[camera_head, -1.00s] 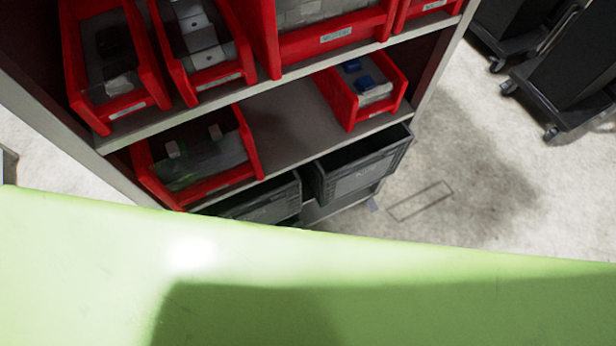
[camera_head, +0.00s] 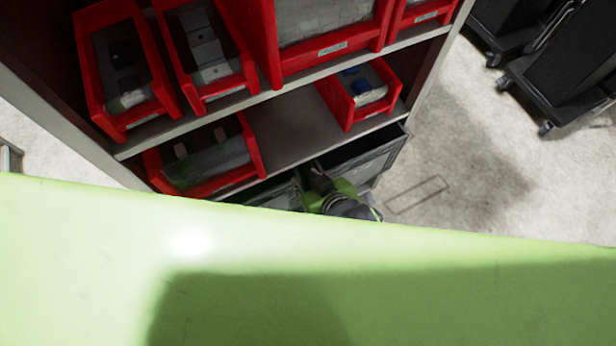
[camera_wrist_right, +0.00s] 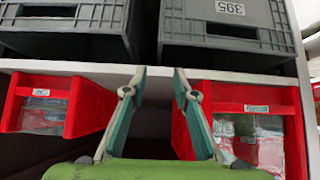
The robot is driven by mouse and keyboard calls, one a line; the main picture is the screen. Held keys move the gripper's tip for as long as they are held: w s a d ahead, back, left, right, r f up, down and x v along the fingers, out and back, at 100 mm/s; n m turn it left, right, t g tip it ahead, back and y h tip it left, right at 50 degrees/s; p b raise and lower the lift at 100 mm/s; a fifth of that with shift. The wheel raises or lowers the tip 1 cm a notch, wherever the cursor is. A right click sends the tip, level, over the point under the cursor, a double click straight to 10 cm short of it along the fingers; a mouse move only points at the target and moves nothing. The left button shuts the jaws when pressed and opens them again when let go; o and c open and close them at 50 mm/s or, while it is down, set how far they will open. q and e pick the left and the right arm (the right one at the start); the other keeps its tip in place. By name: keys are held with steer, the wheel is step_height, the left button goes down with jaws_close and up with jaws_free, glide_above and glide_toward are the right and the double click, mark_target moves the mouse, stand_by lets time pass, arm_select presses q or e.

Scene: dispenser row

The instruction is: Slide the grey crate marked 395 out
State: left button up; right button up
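The grey crate marked 395 (camera_wrist_right: 225,30) is at the top right of the right wrist view, its label on the front face. In the head view I take it to be the right-hand dark crate (camera_head: 374,152), which juts out past its neighbour and shows its open top. My right gripper (camera_head: 320,180) is at the front of the crates in the head view, partly covering them. In the right wrist view my right gripper (camera_wrist_right: 158,76) has its fingers apart with nothing between them, below and left of the label. My left gripper is not in view.
A second grey crate (camera_wrist_right: 65,20) stands to the left. Red bins (camera_wrist_right: 250,110) sit below the crates' shelf edge (camera_wrist_right: 155,70). More red bins (camera_head: 205,160) fill the shelves above. Black carts (camera_head: 570,75) stand at the right, with clear floor (camera_head: 470,170) between.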

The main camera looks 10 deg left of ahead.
steer(key=b+x, duration=0.1)
steer(key=x, duration=1.3)
steer(key=shift+r, duration=0.1)
jaws_close()
